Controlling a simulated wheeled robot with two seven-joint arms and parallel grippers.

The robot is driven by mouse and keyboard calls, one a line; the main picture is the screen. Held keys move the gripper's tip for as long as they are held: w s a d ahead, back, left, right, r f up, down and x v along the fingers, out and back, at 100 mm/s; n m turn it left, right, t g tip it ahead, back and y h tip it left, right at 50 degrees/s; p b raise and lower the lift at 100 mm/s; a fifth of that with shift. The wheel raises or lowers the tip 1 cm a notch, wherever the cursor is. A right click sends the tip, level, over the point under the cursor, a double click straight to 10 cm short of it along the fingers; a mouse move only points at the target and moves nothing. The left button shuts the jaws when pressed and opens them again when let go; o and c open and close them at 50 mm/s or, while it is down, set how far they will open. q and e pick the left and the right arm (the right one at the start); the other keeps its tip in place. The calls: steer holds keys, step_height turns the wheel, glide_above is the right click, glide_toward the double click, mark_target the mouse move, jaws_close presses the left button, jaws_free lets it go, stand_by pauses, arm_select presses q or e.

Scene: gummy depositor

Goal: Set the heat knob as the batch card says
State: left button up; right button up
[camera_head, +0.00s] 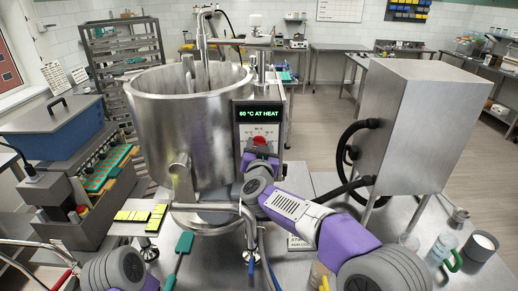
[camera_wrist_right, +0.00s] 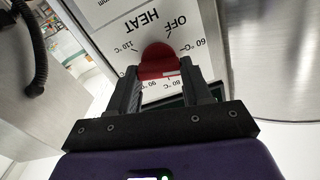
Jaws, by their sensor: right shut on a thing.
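The red heat knob (camera_head: 260,141) is on the front panel of the steel kettle's control box (camera_head: 263,90), whose green display reads "60 °C AT HEAT". My right gripper (camera_head: 258,160) reaches up to the panel. In the right wrist view the gripper (camera_wrist_right: 160,78) is shut on the red knob (camera_wrist_right: 158,58), one finger on each side. The white dial plate (camera_wrist_right: 120,12) shows HEAT, OFF, 60, 80, 90 and 110 °C. The knob's pointer mark cannot be made out. I cannot identify a readable batch card. My left gripper is out of view.
The large steel kettle (camera_head: 190,115) stands just left of the knob panel. A steel cabinet (camera_head: 420,120) with black hoses is on the right. Yellow cards (camera_head: 135,215) lie on the table at left. A glass jug (camera_head: 441,250) stands at the front right.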

steer(key=shift+f+m+b, duration=0.2)
steer(key=shift+m+b, duration=2.35)
steer(key=shift+m, duration=2.95)
steer(key=shift+f+m+b, duration=0.25)
steer(key=shift+m+b, duration=2.35)
steer(key=shift+m, duration=2.9)
steer(key=shift+f+m+b, duration=0.2)
steer(key=shift+m+b, duration=2.35)
steer(key=shift+m, duration=2.95)
steer(key=shift+r, duration=0.1)
steer(key=o, duration=1.1)
steer(key=shift+c, duration=0.2)
steer(key=shift+s, duration=0.1)
